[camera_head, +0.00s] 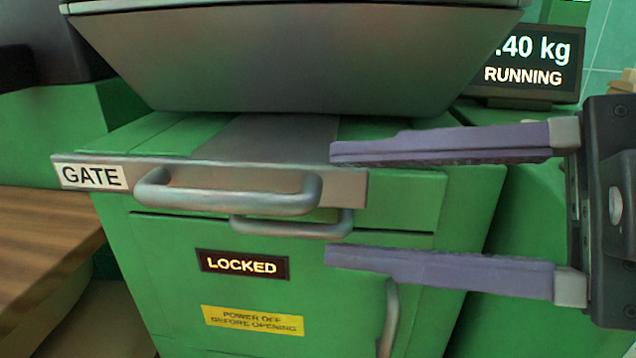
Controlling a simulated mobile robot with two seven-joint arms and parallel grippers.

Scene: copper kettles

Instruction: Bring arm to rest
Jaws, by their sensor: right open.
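My right gripper (328,204) comes in from the right edge with its two purple fingers spread wide apart and nothing between them. Its fingertips point left, in front of the green cabinet (160,270) and close to the right end of the metal gate bar (345,190). The bar carries a white "GATE" label (92,176) and a grey curved handle (230,198). I cannot tell whether the fingers touch anything, but they look clear of the handle. My left gripper is not in view.
A large metal hopper (300,60) stands above the cabinet. A second grey handle (290,228) sits below the gate handle, above a "LOCKED" sign (241,264). A display (525,62) at the top right reads "RUNNING". A wooden surface (40,250) is at the left.

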